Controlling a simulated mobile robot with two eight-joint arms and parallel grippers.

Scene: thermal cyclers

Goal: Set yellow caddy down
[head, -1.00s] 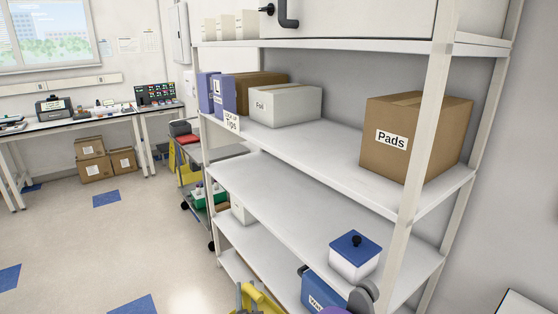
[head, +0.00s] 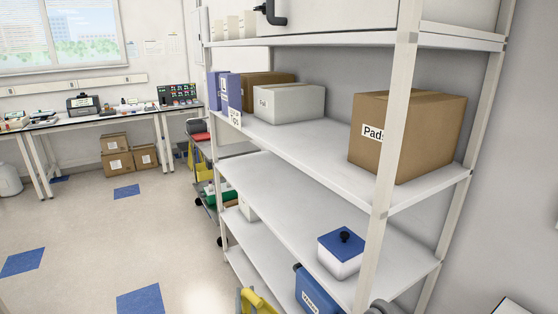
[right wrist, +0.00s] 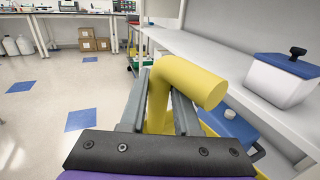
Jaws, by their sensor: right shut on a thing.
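The yellow caddy's handle (right wrist: 188,82) is a thick bent yellow bar between the two grey fingers of my right gripper (right wrist: 160,92) in the right wrist view. The gripper is shut on it. In the head view, only a bit of the yellow caddy (head: 260,303) and my right gripper (head: 249,300) shows at the bottom edge, in front of the shelf unit. The caddy's body is mostly hidden below the jaws and out of frame. My left gripper is not in view.
The middle shelf (head: 285,205) has a long bare stretch left of a white box with a blue lid (head: 340,255). A blue container (head: 316,292) stands lower down. A shelf post (head: 385,190) rises at the right front. Open floor (head: 90,230) lies to the left.

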